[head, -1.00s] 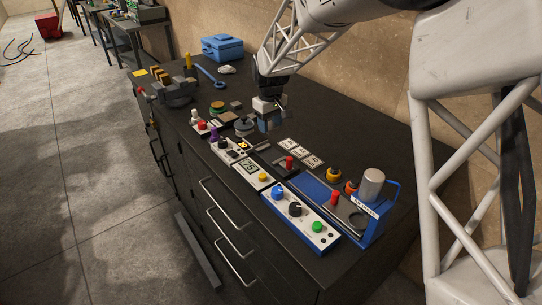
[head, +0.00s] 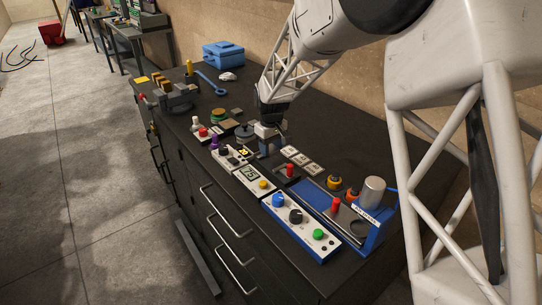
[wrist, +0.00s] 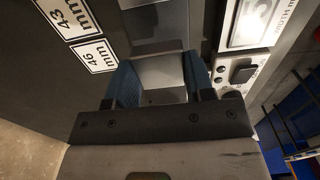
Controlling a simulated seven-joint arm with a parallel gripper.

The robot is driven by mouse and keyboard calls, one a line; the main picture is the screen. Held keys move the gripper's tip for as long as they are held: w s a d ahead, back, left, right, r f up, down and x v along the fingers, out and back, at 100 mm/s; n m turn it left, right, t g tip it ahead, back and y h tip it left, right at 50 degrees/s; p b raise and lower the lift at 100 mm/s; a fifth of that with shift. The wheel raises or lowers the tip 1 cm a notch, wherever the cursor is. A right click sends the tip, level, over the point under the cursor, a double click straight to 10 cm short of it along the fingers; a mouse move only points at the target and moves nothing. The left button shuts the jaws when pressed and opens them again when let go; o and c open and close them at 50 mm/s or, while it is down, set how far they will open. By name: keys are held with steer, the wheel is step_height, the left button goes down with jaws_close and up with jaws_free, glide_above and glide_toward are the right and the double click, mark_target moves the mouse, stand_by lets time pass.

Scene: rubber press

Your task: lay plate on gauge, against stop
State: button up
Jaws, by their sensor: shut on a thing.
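My gripper (head: 265,150) is shut on a pale grey plate (wrist: 165,72), which shows between the blue fingers in the wrist view; the fingers hide its sides. In the head view the gripper hangs low over the bench, just left of a dark flat fixture with a red knob (head: 288,172), which looks like the gauge. In the wrist view a grey metal surface (wrist: 155,22) lies beyond the plate. I cannot make out the stop, nor whether the plate touches the gauge.
Cards marked in mm (head: 301,161) lie behind the fixture. A blue press (head: 372,228) and a button panel (head: 300,227) stand at right. Round and square parts (head: 230,123) lie left.

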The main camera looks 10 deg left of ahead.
mark_target(271, 148)
steer(key=shift+f, duration=1.85)
steer(key=shift+f, duration=0.15)
steer(key=o, duration=1.1)
steer(key=shift+r, duration=6.15)
